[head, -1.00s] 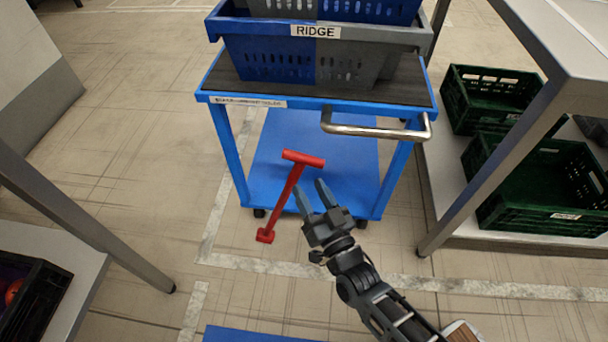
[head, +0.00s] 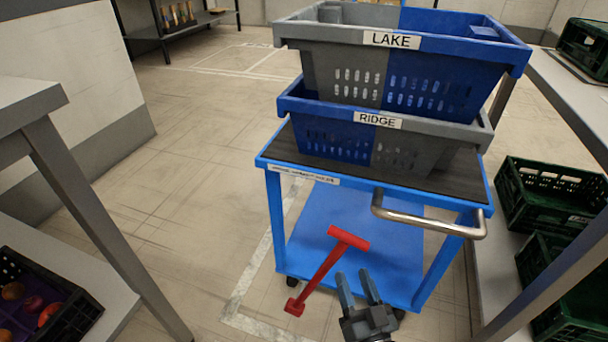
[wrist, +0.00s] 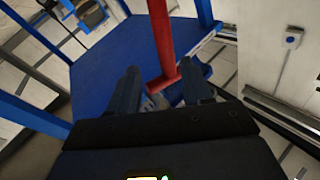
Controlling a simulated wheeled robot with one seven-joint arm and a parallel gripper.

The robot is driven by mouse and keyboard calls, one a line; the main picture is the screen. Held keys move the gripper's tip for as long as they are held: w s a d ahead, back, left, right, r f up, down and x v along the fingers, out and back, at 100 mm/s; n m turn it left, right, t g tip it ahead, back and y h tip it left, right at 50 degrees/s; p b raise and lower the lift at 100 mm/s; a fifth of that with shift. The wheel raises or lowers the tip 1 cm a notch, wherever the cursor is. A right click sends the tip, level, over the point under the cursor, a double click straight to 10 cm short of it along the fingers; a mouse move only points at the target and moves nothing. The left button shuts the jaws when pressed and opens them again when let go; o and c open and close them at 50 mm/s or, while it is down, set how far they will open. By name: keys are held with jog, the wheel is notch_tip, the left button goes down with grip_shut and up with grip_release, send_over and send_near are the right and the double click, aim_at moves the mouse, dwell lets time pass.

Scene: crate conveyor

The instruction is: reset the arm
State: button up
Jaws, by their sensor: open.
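My gripper (head: 358,288) is open and empty at the bottom of the head view, in front of the blue cart's lower deck. In the wrist view its two fingers (wrist: 163,88) point toward the cart's blue lower deck (wrist: 100,75). A red T-shaped handle (head: 328,268) stands tilted just left of my gripper in the head view, its crossbar at the top and a small red foot near the floor. In the wrist view the red bar (wrist: 162,40) runs down between the fingertips in the picture; I cannot tell whether it touches them.
The blue cart (head: 270,161) carries a crate marked RIDGE (head: 310,108) with a crate marked LAKE (head: 300,45) stacked on it. Green crates (head: 515,208) sit on the right shelf. A black crate of fruit (head: 75,318) is at lower left. Floor between is clear.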

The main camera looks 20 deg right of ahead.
jog(key=s+r+n+g+y, duration=0.15)
jog(key=s+r, duration=0.25)
jog(key=s, duration=0.8)
jog(key=s+r+n+g, duration=0.15)
jog(key=s+r, duration=0.25)
jog(key=s, duration=0.8)
jog(key=s+r+g+p, duration=0.1)
jog(key=s+r+g, duration=0.1)
jog(key=s+r, duration=0.8)
notch_tip(320, 180, up, 25)
jog(key=w+p, duration=0.1)
jog(key=p, duration=2.3)
jog(key=shift+w+d+n, duration=0.25)
jog(key=shift+w+n, duration=0.05)
jog(key=shift+n, duration=0.1)
